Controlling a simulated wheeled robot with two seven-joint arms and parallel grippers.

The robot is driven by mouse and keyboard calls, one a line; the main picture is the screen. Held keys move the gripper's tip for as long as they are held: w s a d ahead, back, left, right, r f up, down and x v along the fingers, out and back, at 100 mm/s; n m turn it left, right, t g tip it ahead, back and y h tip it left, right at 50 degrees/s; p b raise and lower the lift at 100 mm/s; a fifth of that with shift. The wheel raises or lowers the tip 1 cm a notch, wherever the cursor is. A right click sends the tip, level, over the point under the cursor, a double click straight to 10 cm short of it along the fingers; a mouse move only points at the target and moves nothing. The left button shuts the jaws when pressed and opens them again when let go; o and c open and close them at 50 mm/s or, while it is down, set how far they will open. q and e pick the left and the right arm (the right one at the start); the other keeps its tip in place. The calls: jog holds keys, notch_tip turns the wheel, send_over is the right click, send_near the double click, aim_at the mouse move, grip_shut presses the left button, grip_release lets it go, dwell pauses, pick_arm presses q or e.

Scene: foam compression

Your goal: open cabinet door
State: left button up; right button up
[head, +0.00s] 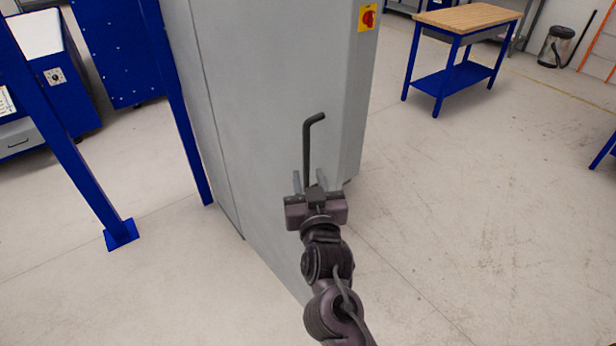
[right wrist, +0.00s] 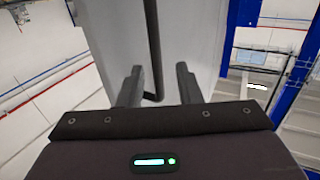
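The grey cabinet (head: 270,90) stands in the middle of the head view, with a flat door face and a vertical seam at its left. A dark bar handle (head: 307,145) runs upright on the door and bends at its top. My right gripper (head: 309,178) is at the handle's lower part, fingers pointing toward the door. In the right wrist view the two fingers (right wrist: 160,85) are apart, and the handle (right wrist: 153,50) shows between and beyond them, nearer the left finger. Contact with the handle is not visible. My left gripper is not in view.
A red and yellow switch (head: 368,17) is on the cabinet's upper right. Blue posts (head: 180,110) stand at the left. A wooden-topped blue workbench (head: 468,18) and a bin (head: 554,46) are at the back right. The floor right of the cabinet is clear.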

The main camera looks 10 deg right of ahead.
aim_at(338, 185)
jog(key=shift+c, duration=0.2)
jog(key=shift+f, duration=0.1)
jog(key=shift+c, duration=1.1)
jog(key=d+f+m+b, duration=0.1)
jog(key=d+f+m, duration=0.1)
jog(key=d+f+m+b, duration=0.2)
jog(key=d+f, duration=0.1)
jog(key=d+f+m+b, duration=0.1)
jog(key=d+f+m, duration=0.1)
jog(key=d+m, duration=0.1)
jog(key=shift+s+f+y, duration=0.2)
jog(key=shift+s+y, duration=0.2)
grip_shut()
jog(key=s+d+f+m+y+b, duration=0.3)
jog(key=d+f+m+b, duration=0.1)
jog(key=d+f+m, duration=0.25)
jog(key=w+m+p, duration=0.2)
jog(key=w, duration=0.7)
jog(key=shift+s+a+r+p, duration=0.1)
jog(key=shift+s+a+p, duration=0.25)
jog(key=shift+a, duration=0.5)
jog(key=shift+s+a+p, duration=0.25)
jog(key=shift+s+a, duration=0.05)
jog(key=shift+a, duration=0.5)
